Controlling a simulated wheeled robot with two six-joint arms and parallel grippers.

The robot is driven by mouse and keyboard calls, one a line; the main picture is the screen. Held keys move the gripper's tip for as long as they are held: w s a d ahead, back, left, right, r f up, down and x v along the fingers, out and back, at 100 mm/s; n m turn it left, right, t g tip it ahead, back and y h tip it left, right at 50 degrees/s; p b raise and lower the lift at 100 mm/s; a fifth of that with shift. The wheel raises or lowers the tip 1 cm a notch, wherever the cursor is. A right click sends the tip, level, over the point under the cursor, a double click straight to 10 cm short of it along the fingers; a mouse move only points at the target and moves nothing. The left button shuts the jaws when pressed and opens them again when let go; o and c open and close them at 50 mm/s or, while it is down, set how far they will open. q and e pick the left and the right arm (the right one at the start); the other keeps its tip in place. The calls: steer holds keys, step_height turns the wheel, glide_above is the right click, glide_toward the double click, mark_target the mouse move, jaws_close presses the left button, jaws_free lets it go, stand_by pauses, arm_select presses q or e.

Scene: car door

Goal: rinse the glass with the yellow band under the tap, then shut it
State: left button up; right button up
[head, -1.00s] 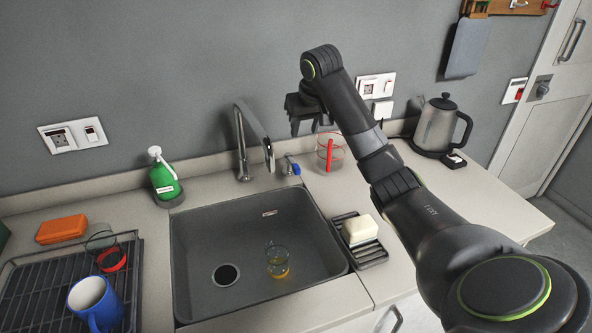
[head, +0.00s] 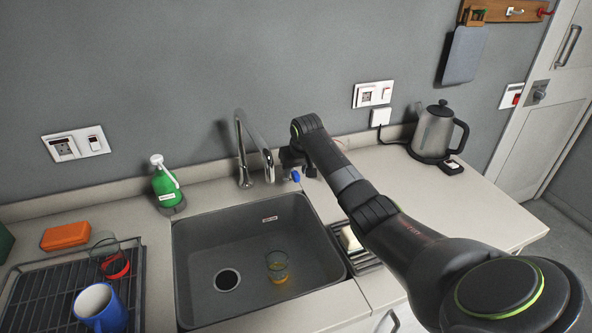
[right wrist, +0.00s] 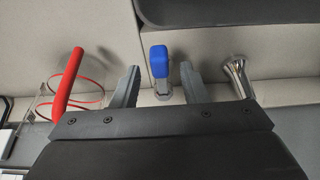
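The glass with the yellow band (head: 277,268) stands upright in the grey sink (head: 205,240), right of the drain. The tap (head: 242,155) rises behind the sink; I see no water stream from its spout. Its blue-tipped lever (head: 295,176) is just right of the tap, and also shows in the right wrist view (right wrist: 159,62). My right gripper (head: 297,168) is at the lever. In the right wrist view my right gripper (right wrist: 160,70) is open, one finger on each side of the lever, with gaps visible. My left gripper is not in view.
A red-banded clear vessel with a red handle (right wrist: 68,85) stands left of the fingers in the wrist view. A soap dish (head: 365,262), green bottle (head: 165,185), kettle (head: 433,132) and drying rack (head: 40,290) with a blue mug (head: 100,308) surround the sink.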

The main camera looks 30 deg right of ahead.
steer(key=shift+w+f, duration=0.2)
steer(key=shift+f, duration=0.25)
steer(key=shift+c, duration=0.4)
jaws_close()
